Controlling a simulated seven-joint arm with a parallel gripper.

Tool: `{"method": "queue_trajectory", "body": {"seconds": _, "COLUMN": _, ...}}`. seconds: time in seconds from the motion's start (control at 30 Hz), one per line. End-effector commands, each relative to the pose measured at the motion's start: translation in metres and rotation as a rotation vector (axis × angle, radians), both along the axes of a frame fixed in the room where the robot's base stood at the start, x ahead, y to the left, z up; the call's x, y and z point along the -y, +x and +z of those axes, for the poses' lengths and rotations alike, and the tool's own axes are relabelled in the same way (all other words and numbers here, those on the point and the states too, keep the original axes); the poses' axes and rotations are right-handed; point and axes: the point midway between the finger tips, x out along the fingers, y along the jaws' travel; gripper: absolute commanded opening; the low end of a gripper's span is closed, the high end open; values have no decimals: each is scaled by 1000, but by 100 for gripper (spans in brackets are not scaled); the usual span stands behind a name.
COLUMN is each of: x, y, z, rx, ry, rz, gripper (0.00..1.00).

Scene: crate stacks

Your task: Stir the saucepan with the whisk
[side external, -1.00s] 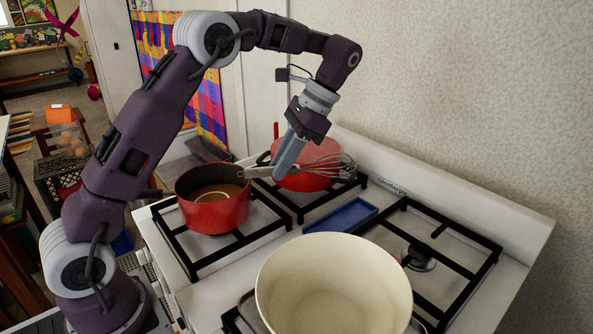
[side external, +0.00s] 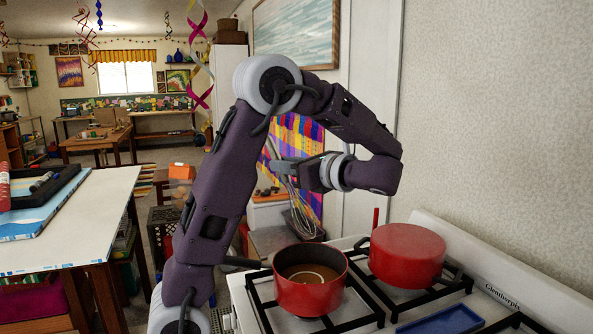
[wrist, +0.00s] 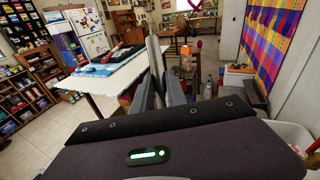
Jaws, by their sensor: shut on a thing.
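The red saucepan (side external: 311,297) stands on the front left burner, with brown liquid inside and its dark handle pointing left. My gripper (side external: 284,167) is raised well above it, turned level with its fingers pointing left. It is shut on the whisk (side external: 302,222), whose wire loops hang down in the side view, apart from the liquid. I cannot tell how far behind the saucepan the whisk is. In the wrist view the grey whisk handle (wrist: 154,55) stands up between the two fingers (wrist: 160,92).
A red pot (side external: 406,258) with a closed-looking red top stands on the burner to the right. A blue tray (side external: 440,320) lies near the stove's middle. A white table (side external: 75,225) stands at the left. The wall bounds the stove on the right.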

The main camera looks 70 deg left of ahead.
Motion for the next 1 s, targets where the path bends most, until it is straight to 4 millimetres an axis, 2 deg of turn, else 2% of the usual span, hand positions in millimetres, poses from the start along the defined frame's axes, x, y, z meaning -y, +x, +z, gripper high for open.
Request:
{"method": "queue_trajectory", "body": {"seconds": 0.37, "x": -30, "y": -18, "z": -36, "rx": -1, "ry": -2, "rz": 4, "gripper": 0}}
{"method": "queue_trajectory", "body": {"seconds": 1.0, "x": 5, "y": 3, "z": -108, "rx": 0, "ry": -1, "rz": 2, "gripper": 0}}
